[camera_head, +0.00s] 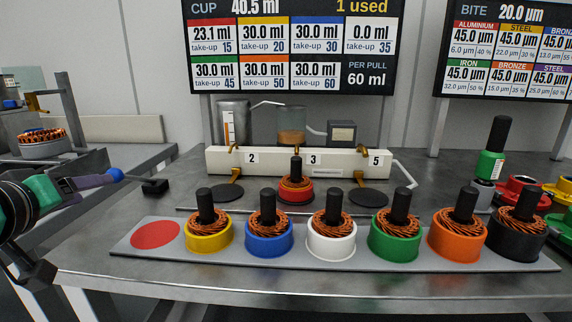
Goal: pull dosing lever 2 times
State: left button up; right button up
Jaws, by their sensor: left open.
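A cream dosing bar (330,170) marked 2, 3 and 5 stands at the back of the bench. Small brass levers show on it: one by the 2 (235,148), one by the 3 (296,150) and one by the 5 (376,153). A red housing (296,190) with a copper winding and a black post stands below the middle outlet. My left gripper (98,230) is at the left edge, open and empty, well apart from the bar. My right gripper is not in view.
A grey tray (185,255) in front holds several coloured housings and a bare red disc (156,235). Dark round pads (227,193) flank the red housing. A black-topped green tool (491,150) and more housings stand at right. Screens (290,45) hang behind.

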aim_at(135, 178)
jog(key=k+l, duration=0.15)
jog(key=k, duration=0.3)
jog(key=k+l, duration=0.2)
jog(key=k, duration=0.25)
